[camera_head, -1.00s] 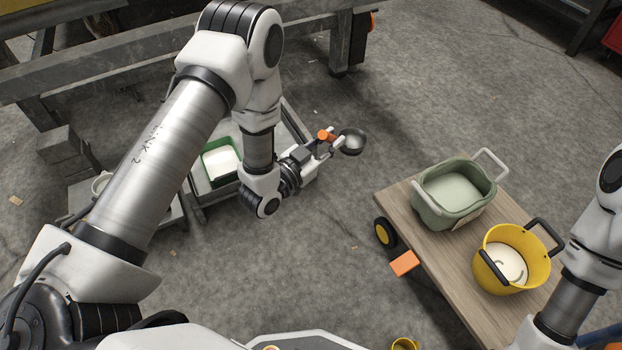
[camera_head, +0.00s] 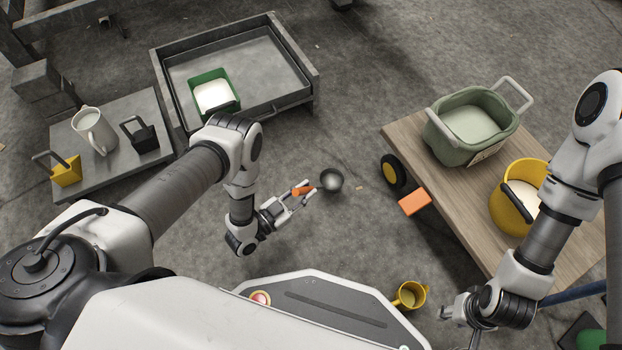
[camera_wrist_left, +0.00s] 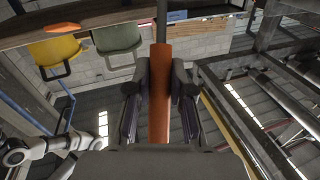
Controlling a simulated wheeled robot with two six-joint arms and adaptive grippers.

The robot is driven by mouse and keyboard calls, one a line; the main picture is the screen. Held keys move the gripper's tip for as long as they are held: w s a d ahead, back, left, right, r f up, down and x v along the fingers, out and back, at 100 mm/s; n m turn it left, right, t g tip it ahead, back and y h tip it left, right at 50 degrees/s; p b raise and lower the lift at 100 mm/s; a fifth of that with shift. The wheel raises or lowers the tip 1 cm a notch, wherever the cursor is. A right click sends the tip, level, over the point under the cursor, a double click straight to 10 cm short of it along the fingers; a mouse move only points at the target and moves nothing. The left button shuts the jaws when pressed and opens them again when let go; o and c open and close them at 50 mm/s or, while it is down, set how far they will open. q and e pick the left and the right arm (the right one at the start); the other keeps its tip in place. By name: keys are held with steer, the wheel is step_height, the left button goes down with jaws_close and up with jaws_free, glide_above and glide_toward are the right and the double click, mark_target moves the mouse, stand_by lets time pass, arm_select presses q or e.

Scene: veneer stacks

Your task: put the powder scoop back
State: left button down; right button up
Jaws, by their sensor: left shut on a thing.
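The powder scoop has a dark round metal bowl (camera_head: 331,180) and an orange handle (camera_head: 302,191). My left gripper (camera_head: 297,197) is shut on the handle and holds the scoop out over the open floor, between the tray and the wooden cart. In the left wrist view the orange handle (camera_wrist_left: 160,92) stands between the two fingers. What the bowl holds cannot be made out. My right gripper (camera_head: 461,311) is low beside the cart's near edge, apart from the scoop; its jaws are too small to judge.
A green bin (camera_head: 232,107) of white powder sits in a grey tray (camera_head: 285,65). The wooden cart (camera_head: 415,150) carries a pale green tub (camera_head: 450,149) and yellow bucket (camera_head: 508,212). A pitcher (camera_head: 100,143), black container (camera_head: 146,140) and yellow container (camera_head: 66,178) stand left. A yellow mug (camera_head: 418,291) is near.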

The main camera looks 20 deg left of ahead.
arm_select(q)
steer(key=w+a+f+b, duration=0.2)
steer(key=w+f+b, duration=0.2)
steer(key=w+b, duration=0.2)
steer(key=shift+w, duration=1.15)
steer(key=c, duration=1)
jaws_free()
steer(key=shift+a+f, duration=0.1)
steer(key=shift+f, duration=0.05)
steer(key=shift+c, duration=0.2)
